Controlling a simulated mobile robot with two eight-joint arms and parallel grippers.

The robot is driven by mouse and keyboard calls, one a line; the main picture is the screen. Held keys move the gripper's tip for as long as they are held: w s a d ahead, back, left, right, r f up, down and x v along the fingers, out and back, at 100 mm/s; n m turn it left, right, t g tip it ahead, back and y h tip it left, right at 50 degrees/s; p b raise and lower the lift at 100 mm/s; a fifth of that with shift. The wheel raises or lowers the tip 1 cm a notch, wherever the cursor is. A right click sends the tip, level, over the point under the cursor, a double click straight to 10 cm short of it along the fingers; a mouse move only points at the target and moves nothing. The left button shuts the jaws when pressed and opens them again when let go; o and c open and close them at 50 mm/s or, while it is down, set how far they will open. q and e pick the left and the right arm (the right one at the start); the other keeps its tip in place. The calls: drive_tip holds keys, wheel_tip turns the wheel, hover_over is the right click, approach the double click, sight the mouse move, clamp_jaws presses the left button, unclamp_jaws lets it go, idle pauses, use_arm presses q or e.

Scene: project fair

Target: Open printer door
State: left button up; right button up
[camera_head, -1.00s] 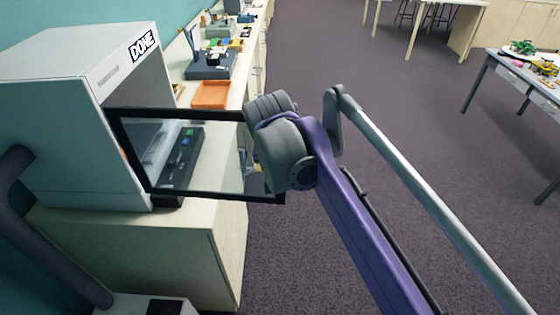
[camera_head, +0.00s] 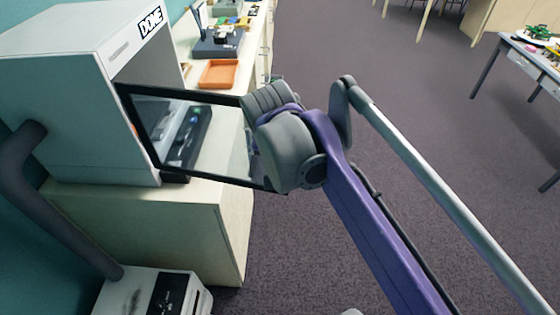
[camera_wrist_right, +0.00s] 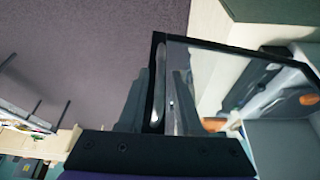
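The printer (camera_head: 75,75) is a pale grey box marked DOME on a cream cabinet at the left of the head view. Its door, a clear pane in a black frame (camera_head: 200,181), stands swung out from the front. My right arm reaches the door's free edge, where its wrist hides the gripper. In the right wrist view, the fingers of my right gripper (camera_wrist_right: 160,98) are on either side of the door's edge, apparently closed on it. The door frame (camera_wrist_right: 157,52) and pane also show there. My left gripper is not in view.
An orange tray (camera_head: 219,74) and a dark device (camera_head: 218,43) stand on the counter behind the printer. The cabinet (camera_head: 215,235) is under the printer. A table (camera_head: 515,62) with small models stands at the right. The carpet between is clear.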

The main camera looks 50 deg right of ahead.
drive_tip(key=shift+o, duration=0.4)
drive_tip(key=v, duration=1)
drive_tip(key=shift+a+r, duration=0.2)
drive_tip(key=shift+r, duration=0.15)
drive_tip(key=w+a+f+n+t+y, duration=0.1)
drive_tip(key=a+f+n, duration=0.5)
drive_tip(key=f, duration=0.7)
drive_tip(key=w+a+f+n+t+y, duration=0.1)
drive_tip(key=a+f+n, duration=0.5)
drive_tip(key=f, duration=0.8)
drive_tip(key=a+t+y, duration=0.1)
drive_tip(key=a, duration=0.2)
drive_tip(key=shift+a+f+t+y, duration=0.2)
drive_tip(key=shift+f+t+y, duration=0.1)
drive_tip(key=shift+y, duration=0.1)
